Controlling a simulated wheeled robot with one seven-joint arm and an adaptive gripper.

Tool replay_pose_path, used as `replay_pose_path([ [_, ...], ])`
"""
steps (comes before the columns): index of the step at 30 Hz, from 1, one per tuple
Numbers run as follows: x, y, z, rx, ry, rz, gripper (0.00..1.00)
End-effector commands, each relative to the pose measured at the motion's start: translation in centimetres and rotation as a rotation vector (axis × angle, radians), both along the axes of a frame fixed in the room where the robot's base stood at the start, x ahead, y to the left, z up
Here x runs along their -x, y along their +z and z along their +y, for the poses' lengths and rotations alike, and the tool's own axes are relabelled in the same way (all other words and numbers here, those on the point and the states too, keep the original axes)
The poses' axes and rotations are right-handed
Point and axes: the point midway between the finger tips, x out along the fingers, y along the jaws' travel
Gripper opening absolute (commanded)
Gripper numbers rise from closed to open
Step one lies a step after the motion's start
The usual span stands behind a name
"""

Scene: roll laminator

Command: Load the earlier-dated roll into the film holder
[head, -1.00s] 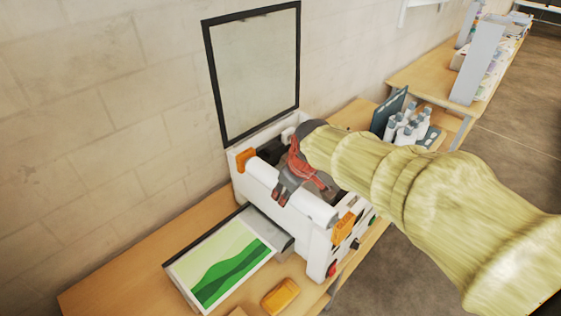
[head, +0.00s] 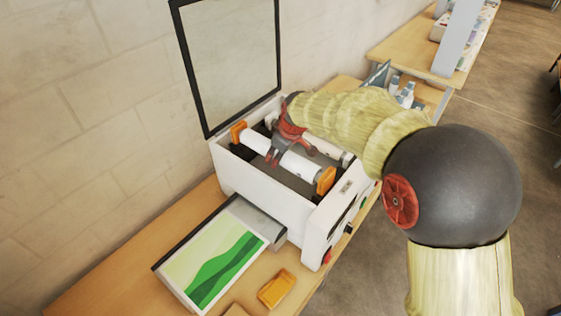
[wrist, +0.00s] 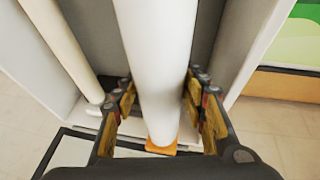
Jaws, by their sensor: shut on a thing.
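A white film roll (head: 298,165) with orange end caps lies lengthwise over the open bay of the white laminator (head: 255,190). My gripper (head: 277,150) is shut on its middle, coming from behind. In the wrist view, the fingers of my gripper (wrist: 160,88) stand on both sides of the white roll (wrist: 158,45), and one orange end cap (wrist: 162,149) shows below. I cannot tell whether the roll's ends rest in the holder or hang just above it. No date is readable on it. A second white cylinder (head: 333,150) lies behind it in the laminator, partly hidden by my arm.
The laminator's black-framed clear lid (head: 178,65) stands open at the back left. A tray with a green picture (head: 215,262) is in front, with an orange piece (head: 276,289) beside it on the wooden table (head: 130,270). White bottles (head: 406,95) stand behind my arm.

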Motion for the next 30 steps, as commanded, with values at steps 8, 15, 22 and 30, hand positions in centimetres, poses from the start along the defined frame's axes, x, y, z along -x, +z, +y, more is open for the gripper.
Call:
replay_pose_path([
  [8,-1.8,-1.5,-0.3,-0.002,0.000,-0.009,0.00],
  [15,-2.6,-3.5,-0.6,-0.002,-0.001,-0.005,0.00],
  [22,-2.6,-5.6,-0.5,-0.003,0.000,-0.008,0.00],
  [30,-2.6,-5.7,-0.5,-0.002,0.000,-0.008,0.00],
])
